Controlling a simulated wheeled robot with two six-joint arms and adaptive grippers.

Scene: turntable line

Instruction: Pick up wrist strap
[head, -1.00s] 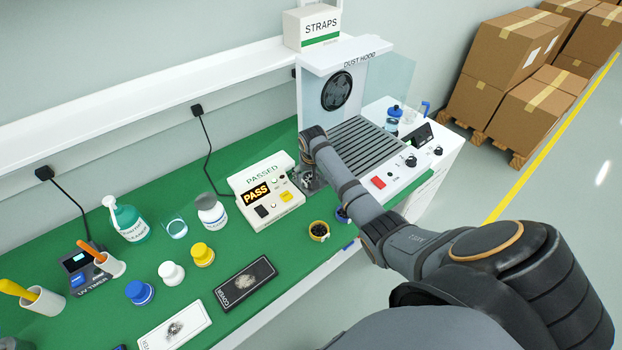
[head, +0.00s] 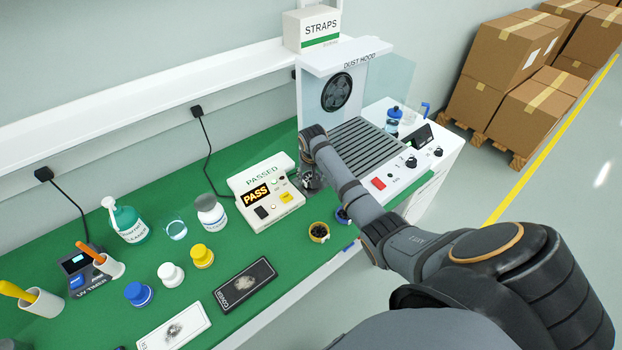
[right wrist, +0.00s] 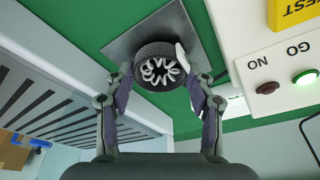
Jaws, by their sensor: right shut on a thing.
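A black ribbed wrist strap (right wrist: 152,79), rolled into a ring with a white coiled cord inside, is at a grey metal plate (right wrist: 122,45) in the right wrist view. My right gripper (right wrist: 160,82) is shut on this strap, with one finger on each side. I cannot tell whether the strap touches the plate. In the head view my right gripper (head: 312,180) is beside the PASS tester (head: 277,205), and my arm hides most of the strap. A yellow strap (head: 319,232) and a partly hidden blue strap (head: 342,216) lie nearer the bench edge. My left gripper is not in view.
The tester, with lit PASS display, stands close to my right gripper. Bottles, small pots and two cards crowd the left of the green mat (head: 185,302). A STRAPS box (head: 318,28) sits on the shelf.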

